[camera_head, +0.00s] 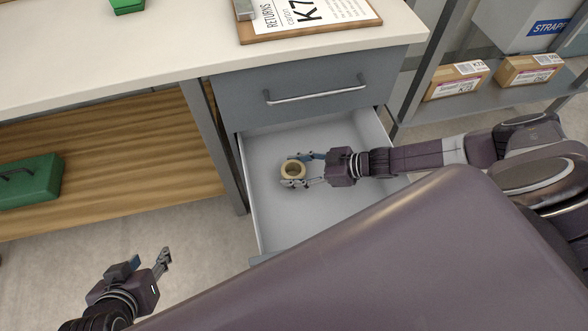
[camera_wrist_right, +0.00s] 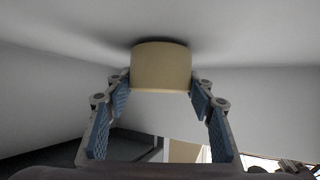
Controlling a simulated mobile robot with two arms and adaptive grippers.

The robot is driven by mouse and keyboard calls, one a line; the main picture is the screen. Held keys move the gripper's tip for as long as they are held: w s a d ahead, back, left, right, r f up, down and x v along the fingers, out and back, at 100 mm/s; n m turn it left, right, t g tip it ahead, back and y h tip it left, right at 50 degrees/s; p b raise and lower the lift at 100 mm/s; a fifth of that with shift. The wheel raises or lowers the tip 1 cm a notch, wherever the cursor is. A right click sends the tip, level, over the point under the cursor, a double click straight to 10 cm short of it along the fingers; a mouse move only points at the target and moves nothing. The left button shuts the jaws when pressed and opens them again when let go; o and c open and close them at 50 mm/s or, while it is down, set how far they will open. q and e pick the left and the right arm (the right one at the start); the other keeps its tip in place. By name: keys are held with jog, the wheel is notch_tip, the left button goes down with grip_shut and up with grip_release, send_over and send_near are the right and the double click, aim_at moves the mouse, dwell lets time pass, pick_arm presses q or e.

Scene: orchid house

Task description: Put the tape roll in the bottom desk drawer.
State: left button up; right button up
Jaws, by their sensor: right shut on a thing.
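The tan tape roll (camera_head: 293,179) is inside the open bottom desk drawer (camera_head: 270,220), near its left side. My right gripper (camera_head: 289,170) reaches into the drawer from the right and is shut on the roll, one finger on each side. In the right wrist view the tape roll (camera_wrist_right: 161,68) sits between the fingertips, close to the pale drawer surface; I cannot tell whether it touches it. My left gripper (camera_head: 148,263) is open and empty, above the floor at the lower left. My own body hides the drawer's front right part.
The closed upper drawer (camera_head: 310,88) with a bar handle is just above. A clipboard (camera_head: 308,18) lies on the desktop (camera_head: 120,50). A green box (camera_head: 30,182) is under the desk at left. Cartons (camera_head: 457,80) stand on a shelf at right.

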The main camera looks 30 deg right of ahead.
aim_at(299, 170)
pick_arm(q)
jog(key=shift+w+r, duration=0.1)
jog(key=shift+w, duration=0.1)
pick_arm(e)
jog(key=shift+f, duration=0.1)
pick_arm(q)
jog(key=shift+w+d+r, duration=0.15)
jog(key=shift+w+r, duration=0.05)
jog(key=shift+w, duration=0.05)
pick_arm(e)
jog(key=o, duration=1.2)
jog(key=p+v, duration=0.1)
jog(key=v, duration=0.5)
jog(key=shift+s+d+r+p, duration=0.15)
jog(key=shift+d+r+p, duration=0.1)
jog(key=shift+p, duration=0.15)
pick_arm(q)
jog(key=s+a+f+g, duration=0.1)
jog(key=s+g, duration=0.1)
jog(key=s, duration=0.2)
jog(key=s+a+f+g+y, duration=0.1)
jog(key=s+a+f+g, duration=0.1)
jog(key=s, duration=0.3)
jog(key=shift+s, duration=0.25)
pick_arm(e)
jog(key=shift+s+d+r, duration=0.25)
jog(key=shift+s, duration=0.05)
